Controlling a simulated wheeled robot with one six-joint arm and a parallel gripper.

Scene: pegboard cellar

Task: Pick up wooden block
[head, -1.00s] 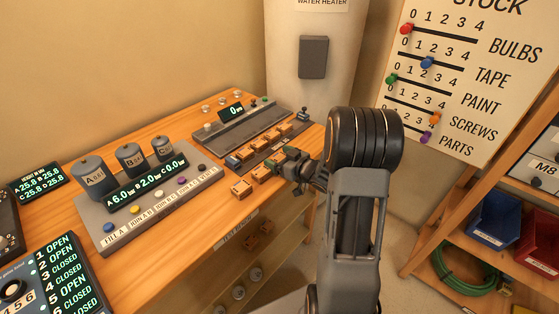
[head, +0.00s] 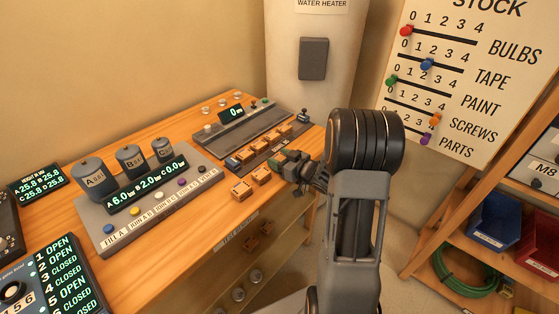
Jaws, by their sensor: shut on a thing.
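Two small wooden blocks, the nearer one (head: 241,189) and the farther one (head: 262,175), sit on the wooden bench left of my gripper. More wooden blocks (head: 270,140) stand in a row on a dark strip behind. My gripper (head: 281,162) is at the bench's right part, just right of the loose blocks and in front of the row. It is shut on a wooden block, which is mostly hidden by the fingers. I cannot tell whether that block touches the bench.
A grey panel with canisters and buttons (head: 150,205) lies to the left. A grey scale-like unit with a display (head: 222,135) stands behind the block row. The water heater (head: 300,85) rises behind the bench. Shelves with bins (head: 495,222) stand at the right.

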